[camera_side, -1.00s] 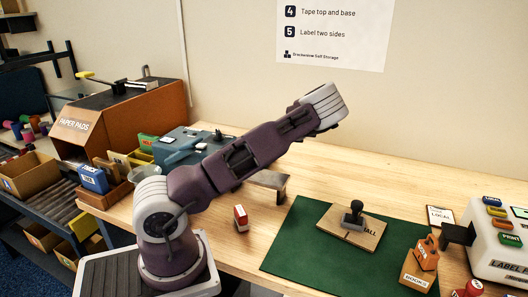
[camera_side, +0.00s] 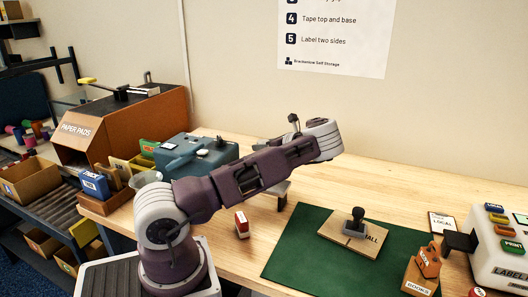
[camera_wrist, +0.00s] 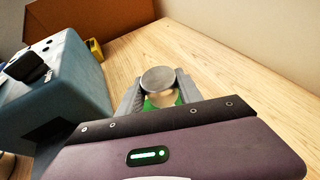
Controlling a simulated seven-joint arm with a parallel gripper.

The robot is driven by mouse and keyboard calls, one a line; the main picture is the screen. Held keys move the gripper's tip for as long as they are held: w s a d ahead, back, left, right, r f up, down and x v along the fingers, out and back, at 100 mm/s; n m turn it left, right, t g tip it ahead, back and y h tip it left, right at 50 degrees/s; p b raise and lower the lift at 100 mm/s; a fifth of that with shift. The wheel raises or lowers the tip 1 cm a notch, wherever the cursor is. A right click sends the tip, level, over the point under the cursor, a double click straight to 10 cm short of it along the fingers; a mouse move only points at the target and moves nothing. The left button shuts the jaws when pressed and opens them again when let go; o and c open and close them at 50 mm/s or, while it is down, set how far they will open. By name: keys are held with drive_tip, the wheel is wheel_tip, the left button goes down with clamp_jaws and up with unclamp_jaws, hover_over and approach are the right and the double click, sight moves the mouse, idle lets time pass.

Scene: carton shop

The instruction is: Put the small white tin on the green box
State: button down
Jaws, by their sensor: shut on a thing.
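In the wrist view, my gripper (camera_wrist: 160,88) has its two grey fingers on either side of a small round tin (camera_wrist: 158,78) with a dull silver top. The gripper is shut on this tin. A patch of green (camera_wrist: 150,104) shows just below the tin between the fingers; it looks like part of the green box, mostly hidden. I cannot tell whether the tin touches it. In the side view, my arm hides the gripper, the tin and the green box.
A teal machine (camera_side: 197,155) stands close by; it fills the left of the wrist view (camera_wrist: 60,95). A red and white stamp (camera_side: 242,225) stands in front of my arm. A green mat (camera_side: 300,245) lies to the right. Bare bench lies behind the tin.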

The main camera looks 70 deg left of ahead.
wheel_tip(320, 180, down, 2)
drive_tip(key=shift+f, duration=0.1)
drive_tip(key=c, duration=0.8)
unclamp_jaws()
